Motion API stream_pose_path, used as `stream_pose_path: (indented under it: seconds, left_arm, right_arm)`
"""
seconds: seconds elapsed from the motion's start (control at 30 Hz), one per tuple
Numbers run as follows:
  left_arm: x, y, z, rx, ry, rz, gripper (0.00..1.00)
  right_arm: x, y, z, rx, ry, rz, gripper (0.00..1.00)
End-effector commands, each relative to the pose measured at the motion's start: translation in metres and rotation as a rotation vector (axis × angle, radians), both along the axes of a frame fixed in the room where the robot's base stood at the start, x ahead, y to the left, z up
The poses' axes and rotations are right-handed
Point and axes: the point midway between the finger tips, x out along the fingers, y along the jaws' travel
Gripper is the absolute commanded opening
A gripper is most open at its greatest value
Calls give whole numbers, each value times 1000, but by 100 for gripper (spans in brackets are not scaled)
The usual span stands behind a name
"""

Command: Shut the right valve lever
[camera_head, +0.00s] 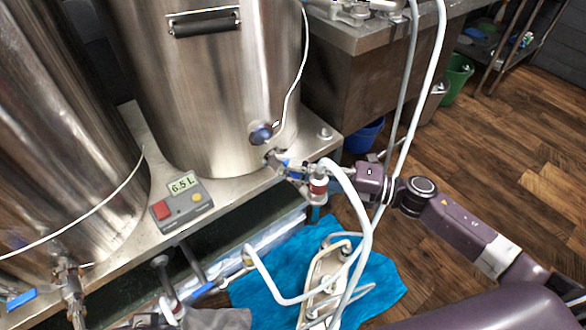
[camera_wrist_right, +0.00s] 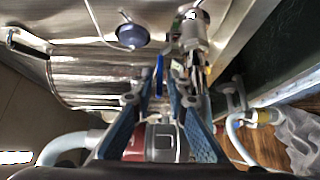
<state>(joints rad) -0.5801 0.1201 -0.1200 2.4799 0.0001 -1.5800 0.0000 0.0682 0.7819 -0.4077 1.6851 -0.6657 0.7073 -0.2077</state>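The right kettle (camera_head: 215,85) is a large steel vessel with a metal valve (camera_head: 277,160) low on its front right. A small blue valve lever (camera_head: 291,165) shows there, partly hidden by my right gripper (camera_head: 300,172). In the right wrist view the blue lever (camera_wrist_right: 159,72) appears as a thin upright strip in line with the gap between the fingertips of my right gripper (camera_wrist_right: 161,84). The fingers, with blue pads, stand apart, so the gripper looks open. I cannot tell whether a finger touches the lever. My left gripper is not in view.
A hose fitting with a red band (camera_head: 318,186) and white hoses (camera_head: 360,215) lie close to my right gripper. A blue knob (camera_head: 261,134) is just above the valve. A blue cloth (camera_head: 270,275) lies below.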

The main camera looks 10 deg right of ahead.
Motion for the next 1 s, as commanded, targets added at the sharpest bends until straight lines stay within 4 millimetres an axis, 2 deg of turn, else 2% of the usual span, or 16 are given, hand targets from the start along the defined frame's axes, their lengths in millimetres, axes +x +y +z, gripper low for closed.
stream_pose_path:
  seconds: [0.3,0.5,0.9,1.0]
  left_arm:
    - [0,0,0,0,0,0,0]
    - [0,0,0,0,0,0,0]
    - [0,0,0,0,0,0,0]
    - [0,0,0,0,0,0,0]
  right_arm:
    - [-32,-59,-2,-4,6,-3,14]
    - [-45,-82,-2,-3,4,-3,14]
    - [-48,-89,-1,-2,1,-2,14]
    - [-48,-89,1,-10,-12,2,4]
